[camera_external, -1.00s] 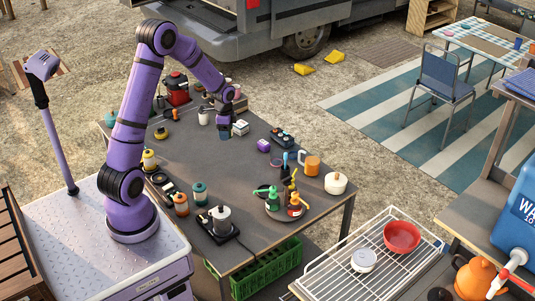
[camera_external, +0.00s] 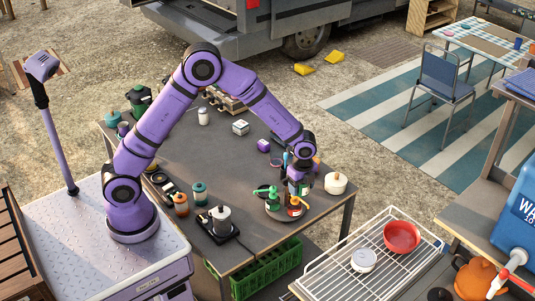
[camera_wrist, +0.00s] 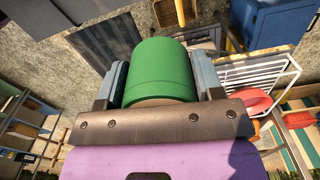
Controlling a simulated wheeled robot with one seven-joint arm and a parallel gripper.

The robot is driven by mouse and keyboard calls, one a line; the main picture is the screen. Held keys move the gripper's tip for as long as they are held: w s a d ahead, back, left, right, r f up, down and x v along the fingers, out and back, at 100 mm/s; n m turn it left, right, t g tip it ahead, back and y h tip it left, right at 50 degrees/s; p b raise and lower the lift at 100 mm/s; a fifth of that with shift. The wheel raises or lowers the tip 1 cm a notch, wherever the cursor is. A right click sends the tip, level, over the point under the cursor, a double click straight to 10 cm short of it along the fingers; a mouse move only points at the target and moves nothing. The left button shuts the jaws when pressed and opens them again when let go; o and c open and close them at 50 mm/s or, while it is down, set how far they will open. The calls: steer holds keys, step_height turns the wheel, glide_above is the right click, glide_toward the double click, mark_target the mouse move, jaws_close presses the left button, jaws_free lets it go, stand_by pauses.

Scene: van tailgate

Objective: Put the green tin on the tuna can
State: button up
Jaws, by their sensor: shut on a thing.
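The green tin (camera_wrist: 165,72) fills the middle of the wrist view, between the two grey fingers of my gripper (camera_wrist: 163,85). My gripper is shut on it. In the outside view my gripper (camera_external: 300,176) is over the right part of the grey table, above or just behind the tray of bottles; the tin is hard to make out there. A low, round white can (camera_external: 363,260) stands on the wire rack, left of the red bowl. It may be the tuna can, but I cannot read its label. My gripper is apart from it.
Bottles with green (camera_external: 273,196) and red (camera_external: 294,208) tops stand under my gripper. A cream pot (camera_external: 336,183) stands close to its right. The wire rack (camera_external: 330,272) also holds a red bowl (camera_external: 402,237). The rack's right front is clear.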

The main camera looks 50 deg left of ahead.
steer(key=s+d+m, duration=0.2)
steer(key=s+d, duration=0.3)
steer(key=d, duration=0.3)
steer(key=s+d+m, duration=0.2)
steer(key=s+d, duration=0.3)
steer(key=d, duration=0.4)
glide_above(357, 250)
step_height(357, 250, down, 6)
steer(key=shift+d+f, duration=0.1)
steer(key=shift+f, duration=1.9)
steer(key=shift+f, duration=0.15)
steer(key=o, duration=1)
steer(key=shift+c, duration=0.2)
